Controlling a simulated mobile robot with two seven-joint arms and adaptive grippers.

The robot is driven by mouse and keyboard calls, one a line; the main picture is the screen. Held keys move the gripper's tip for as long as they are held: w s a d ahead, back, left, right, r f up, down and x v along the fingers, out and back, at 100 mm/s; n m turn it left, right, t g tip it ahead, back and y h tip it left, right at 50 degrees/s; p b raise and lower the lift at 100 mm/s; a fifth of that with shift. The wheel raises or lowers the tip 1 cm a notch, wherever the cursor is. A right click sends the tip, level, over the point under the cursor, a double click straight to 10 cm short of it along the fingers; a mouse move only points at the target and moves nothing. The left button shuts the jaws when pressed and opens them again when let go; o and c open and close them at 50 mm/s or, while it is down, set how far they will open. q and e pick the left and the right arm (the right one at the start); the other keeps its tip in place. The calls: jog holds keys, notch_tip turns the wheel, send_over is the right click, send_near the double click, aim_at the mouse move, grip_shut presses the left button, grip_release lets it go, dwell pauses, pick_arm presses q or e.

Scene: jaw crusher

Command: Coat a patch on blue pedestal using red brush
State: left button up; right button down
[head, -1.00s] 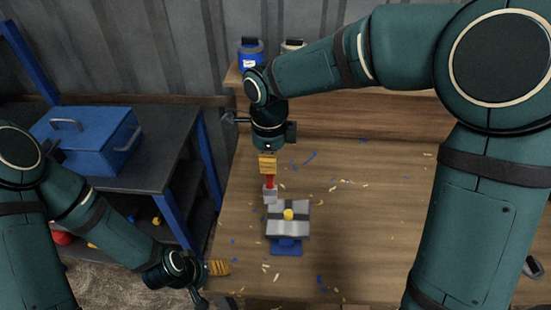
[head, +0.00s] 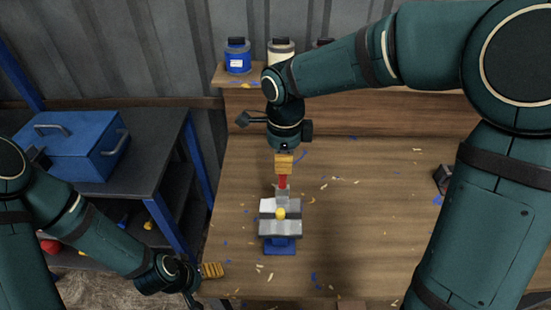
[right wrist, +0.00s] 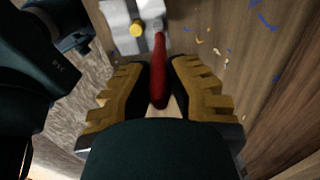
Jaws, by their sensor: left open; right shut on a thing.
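My right gripper (head: 284,165) is shut on the red brush (head: 283,181), which points down. In the right wrist view the red handle (right wrist: 157,70) lies between the yellow fingers. The grey brush head is at the far edge of a grey block (head: 290,227) with a yellow knob (head: 280,213); I cannot tell whether they touch. The block rests on the blue pedestal (head: 280,246). A paler area (head: 266,205) shows at the block's upper left. My left gripper (head: 206,272) is open and empty at the table's front left corner.
A blue jar (head: 237,58) and a pale jar (head: 280,50) stand on the back ledge. A blue toolbox (head: 75,145) sits on the dark side bench. A dark object (head: 441,179) lies at right.

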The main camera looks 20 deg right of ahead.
jog(key=shift+s+d, duration=0.3)
jog(key=shift+d, duration=0.8)
jog(key=shift+s+d, duration=0.25)
jog(key=shift+d, duration=0.8)
pick_arm(q)
jog(key=shift+r, duration=0.15)
pick_arm(e)
jog(key=shift+r, duration=0.2)
pick_arm(q)
notch_tip(320, 180, up, 4)
jog(key=p, duration=0.4)
pick_arm(e)
notch_tip(320, 180, up, 5)
jog(key=shift+f, duration=0.1)
pick_arm(q)
jog(key=shift+r+p, duration=0.35)
jog(key=shift+p, duration=0.15)
jog(key=shift+r+p, duration=0.35)
pick_arm(e)
jog(key=m, duration=1)
jog(key=shift+a+f, duration=0.1)
jog(key=shift+a, duration=0.05)
pick_arm(q)
jog(key=shift+r, duration=0.25)
pick_arm(e)
jog(key=shift+m, duration=0.5)
